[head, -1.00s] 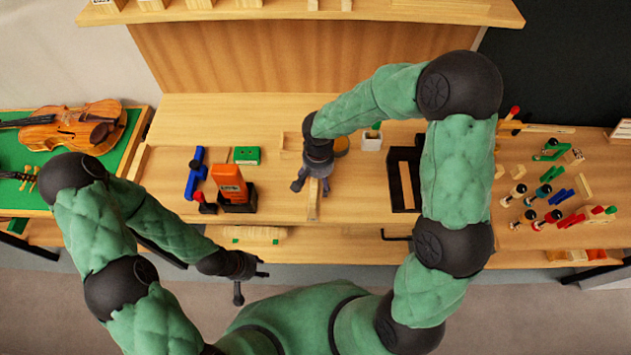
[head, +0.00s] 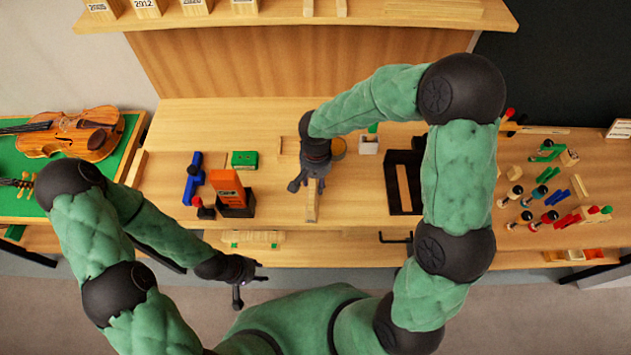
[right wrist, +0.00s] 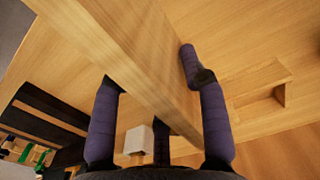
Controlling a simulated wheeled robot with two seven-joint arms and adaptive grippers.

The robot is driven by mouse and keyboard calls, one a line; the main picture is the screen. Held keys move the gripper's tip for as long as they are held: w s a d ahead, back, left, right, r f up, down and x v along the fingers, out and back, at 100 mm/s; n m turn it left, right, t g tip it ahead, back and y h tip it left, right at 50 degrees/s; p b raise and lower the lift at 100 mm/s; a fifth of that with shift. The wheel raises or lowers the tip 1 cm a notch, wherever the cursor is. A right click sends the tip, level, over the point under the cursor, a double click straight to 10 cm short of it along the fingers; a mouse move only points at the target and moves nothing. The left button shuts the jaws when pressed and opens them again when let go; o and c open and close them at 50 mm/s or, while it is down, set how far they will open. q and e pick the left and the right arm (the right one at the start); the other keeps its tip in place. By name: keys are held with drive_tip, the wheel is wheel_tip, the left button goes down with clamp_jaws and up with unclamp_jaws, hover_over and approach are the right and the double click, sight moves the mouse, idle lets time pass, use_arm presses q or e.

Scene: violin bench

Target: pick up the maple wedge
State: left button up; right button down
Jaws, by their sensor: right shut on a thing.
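The maple wedge (head: 311,207) is a long pale wooden piece at the bench's front middle, pointing toward me. My right gripper (head: 308,186) is over it from above, shut on it. In the right wrist view the wedge (right wrist: 135,65) runs diagonally between the dark fingers of the right gripper (right wrist: 155,90). The gripper and forearm hide its far end in the head view. I cannot tell whether it is clear of the bench. My left gripper (head: 250,281) is open and empty, in front of the bench edge.
An orange block in a black holder (head: 232,193), a blue tool (head: 193,180) and a green box (head: 244,159) stand left of the right gripper. A black tray (head: 404,182) and white cup (head: 368,144) are to its right. A violin (head: 75,133) lies far left.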

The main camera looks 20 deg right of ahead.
sight(313, 191)
drive_tip(key=s+r, duration=0.1)
drive_tip(key=r, duration=0.1)
drive_tip(key=s+a+r+p, duration=0.1)
drive_tip(key=s+r, duration=0.1)
drive_tip(key=r, duration=0.1)
drive_tip(key=s+a+r, duration=0.1)
drive_tip(key=s+r, duration=0.1)
drive_tip(key=r, duration=0.1)
drive_tip(key=shift+p, duration=0.35)
drive_tip(key=s+a+r, duration=0.3)
drive_tip(key=s, duration=0.5)
drive_tip(key=shift+a+p, duration=0.2)
drive_tip(key=shift+p, duration=0.2)
